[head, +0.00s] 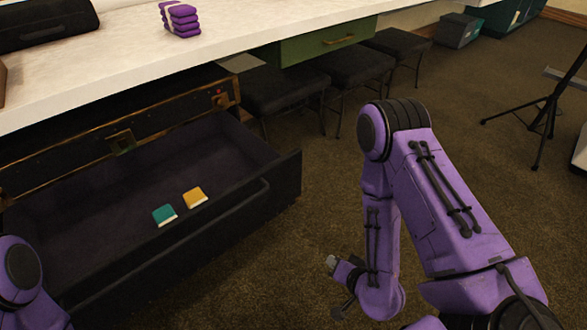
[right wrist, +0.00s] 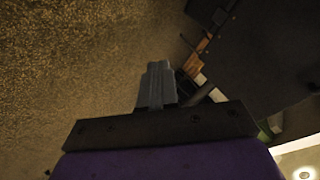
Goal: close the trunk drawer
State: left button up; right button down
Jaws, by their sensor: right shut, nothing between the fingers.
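The trunk drawer (head: 277,163) stands pulled out of the black trunk (head: 60,135) under the white counter. A teal item (head: 164,215) and an orange-yellow item (head: 195,197) lie inside it. A long dark handle bar runs along its front. My right gripper (head: 332,262) is to the right of the drawer front, apart from it, over the carpet. In the right wrist view its fingers (right wrist: 157,85) are together with nothing between them. A purple part of my left arm shows at the lower left of the head view, but its gripper is out of sight.
The white counter (head: 255,30) runs above the trunk and carries a purple bundle (head: 180,19) and a black case (head: 45,20). Dark stools (head: 285,92) stand under it, beside a green drawer (head: 325,42). A black tripod (head: 548,110) stands at right. Carpet between is open.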

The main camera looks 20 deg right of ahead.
jog(key=w+a+r+m+t+y, duration=0.1)
jog(key=w+r+m+t+y, duration=0.2)
jog(key=r, duration=0.4)
jog(key=m+t+y+p, duration=0.2)
jog(key=m+t, duration=0.1)
jog(key=t, duration=0.1)
send_near(273, 170)
jog(key=x, duration=0.6)
jog(key=shift+w+a+b, duration=0.15)
jog(key=shift+a+b, duration=0.05)
jog(key=shift+b, duration=0.2)
pick_arm(q)
notch_tip(273, 170, up, 2)
pick_arm(e)
jog(key=shift+w, duration=0.25)
pick_arm(q)
jog(key=shift+a, duration=0.1)
